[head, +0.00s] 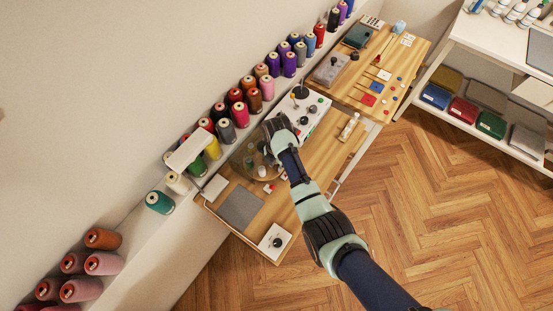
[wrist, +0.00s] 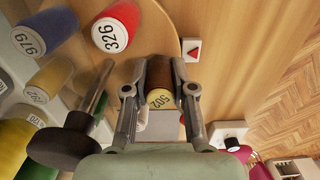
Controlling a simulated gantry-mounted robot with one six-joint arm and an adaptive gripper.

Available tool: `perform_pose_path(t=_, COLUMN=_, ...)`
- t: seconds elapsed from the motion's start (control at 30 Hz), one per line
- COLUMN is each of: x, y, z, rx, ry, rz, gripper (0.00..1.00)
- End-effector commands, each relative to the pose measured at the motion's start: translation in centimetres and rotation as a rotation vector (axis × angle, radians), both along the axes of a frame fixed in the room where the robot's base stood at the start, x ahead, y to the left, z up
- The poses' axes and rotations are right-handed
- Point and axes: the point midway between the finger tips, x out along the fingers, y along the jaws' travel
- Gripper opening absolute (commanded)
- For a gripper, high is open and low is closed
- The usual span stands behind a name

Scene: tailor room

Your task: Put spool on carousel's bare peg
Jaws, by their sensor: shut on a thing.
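My gripper (wrist: 160,85) is shut on a brown spool (wrist: 162,77) with a pale end marked 502, which sits between the two fingers in the wrist view. In the head view my gripper (head: 279,134) is over the workbench beside the round carousel (head: 240,168), and the arm hides part of it. In the wrist view a red-sided spool marked 326 (wrist: 115,27), a blue spool marked 979 (wrist: 47,32) and a tan spool marked 792 (wrist: 52,80) stand near the left finger. I cannot make out a bare peg for certain.
A dark knob with a metal rod (wrist: 67,142) is close left of my gripper. Thread cones (head: 225,131) line the wall shelf. A grey mat (head: 240,207) and a white control box (head: 274,241) lie nearer.

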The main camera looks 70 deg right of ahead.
Motion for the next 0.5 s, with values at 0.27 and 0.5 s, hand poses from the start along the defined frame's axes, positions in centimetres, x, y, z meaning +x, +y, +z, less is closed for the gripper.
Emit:
perform_pose_path(t=0.27, x=0.01, y=-0.01, z=-0.19, rx=0.0, ry=0.0, rz=0.0, gripper=0.54)
perform_pose_path(t=0.5, x=0.08, y=-0.03, z=-0.15, rx=-0.001, ry=-0.002, rz=0.001, gripper=0.54)
